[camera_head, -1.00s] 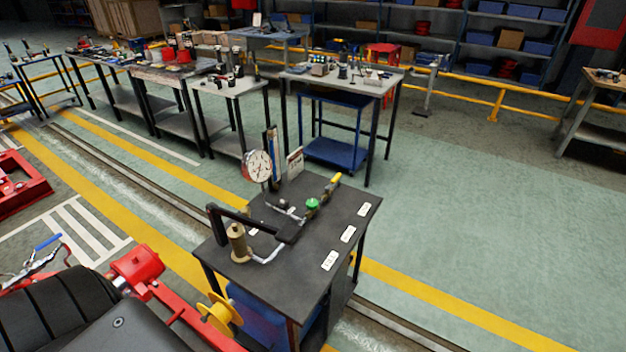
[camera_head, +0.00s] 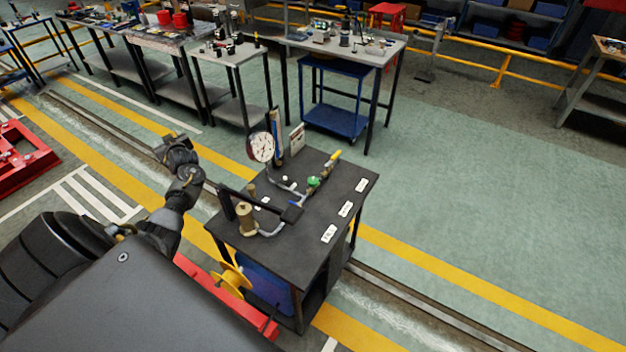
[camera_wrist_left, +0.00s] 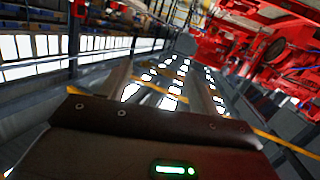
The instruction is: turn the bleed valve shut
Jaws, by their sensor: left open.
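A dark bench (camera_head: 335,205) in the middle of the head view carries a hand pump with a brass cylinder (camera_head: 246,217) and a black lever (camera_head: 262,203). A pipe runs from it to a fitting with a green knob (camera_head: 313,182) and a yellow-tipped part (camera_head: 335,156). I cannot tell which of these is the bleed valve. A round white gauge (camera_head: 262,147) stands at the bench's far left side. My left gripper (camera_head: 170,144) is open and empty, left of the bench and apart from it. My right gripper is out of view.
Several white labels (camera_head: 345,208) lie along the bench's right edge. A yellow wheel (camera_head: 235,279) and red frame (camera_head: 200,275) stand at its near left. Tables with tools (camera_head: 228,53) stand behind. The floor right of the bench is clear.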

